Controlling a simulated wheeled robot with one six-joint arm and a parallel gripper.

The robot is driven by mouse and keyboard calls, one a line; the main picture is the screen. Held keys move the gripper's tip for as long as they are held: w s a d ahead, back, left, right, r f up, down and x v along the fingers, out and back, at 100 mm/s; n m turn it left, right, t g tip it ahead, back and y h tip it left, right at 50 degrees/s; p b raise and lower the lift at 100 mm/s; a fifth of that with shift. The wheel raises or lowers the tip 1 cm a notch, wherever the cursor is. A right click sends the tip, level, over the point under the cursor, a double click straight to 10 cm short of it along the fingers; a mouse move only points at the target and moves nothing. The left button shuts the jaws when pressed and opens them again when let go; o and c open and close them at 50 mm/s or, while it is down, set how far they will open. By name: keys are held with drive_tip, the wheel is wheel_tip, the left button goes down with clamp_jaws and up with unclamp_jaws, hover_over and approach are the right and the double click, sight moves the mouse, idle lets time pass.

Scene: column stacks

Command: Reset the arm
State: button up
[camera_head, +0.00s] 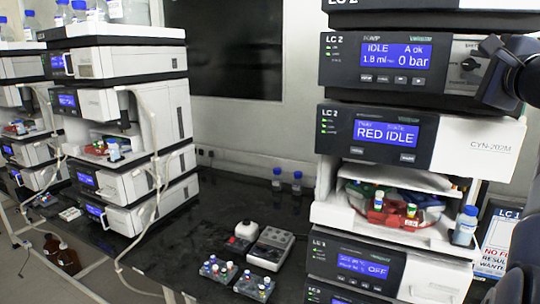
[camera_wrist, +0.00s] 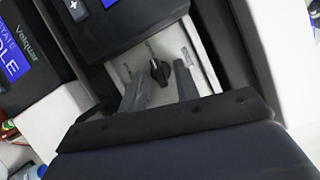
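My gripper (camera_wrist: 162,66) is open, with its two grey fingers apart in the wrist view. A black rotary knob (camera_wrist: 159,71) on a pale panel shows between and beyond the fingers. I see no contact with it, but the exact gap is hard to judge. In the head view my dark arm comes in from the right edge. The knob (camera_head: 469,64) there is on the upper right of the pump unit (camera_head: 345,60), whose screen reads IDLE, 1.8 ml, 0 bar. The gripper is just right of that knob.
Below the pump is a unit reading RED IDLE (camera_head: 350,133), then an open bay with a red tray of vials (camera_head: 380,212) and a blue-capped bottle (camera_head: 465,226). Other instrument stacks (camera_head: 120,70) stand left. Vial racks (camera_head: 255,285) are on the dark bench (camera_head: 190,240).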

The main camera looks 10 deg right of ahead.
drive_tip(key=m, duration=0.1)
drive_tip(key=m+t+b, duration=0.1)
drive_tip(key=m, duration=0.1)
drive_tip(key=shift+s+a+f+h, duration=0.15)
drive_tip(key=shift+f+h, duration=0.2)
drive_tip(key=shift+h, duration=0.05)
drive_tip(key=m+h, duration=0.1)
drive_tip(key=m, duration=0.2)
drive_tip(key=m+t+h+b, duration=0.1)
drive_tip(key=m, duration=0.3)
drive_tip(key=shift+a+h, duration=0.15)
drive_tip(key=shift+h, duration=0.25)
drive_tip(key=b+v, duration=0.4)
drive_tip(key=v, duration=0.6)
drive_tip(key=shift+a+f, duration=0.1)
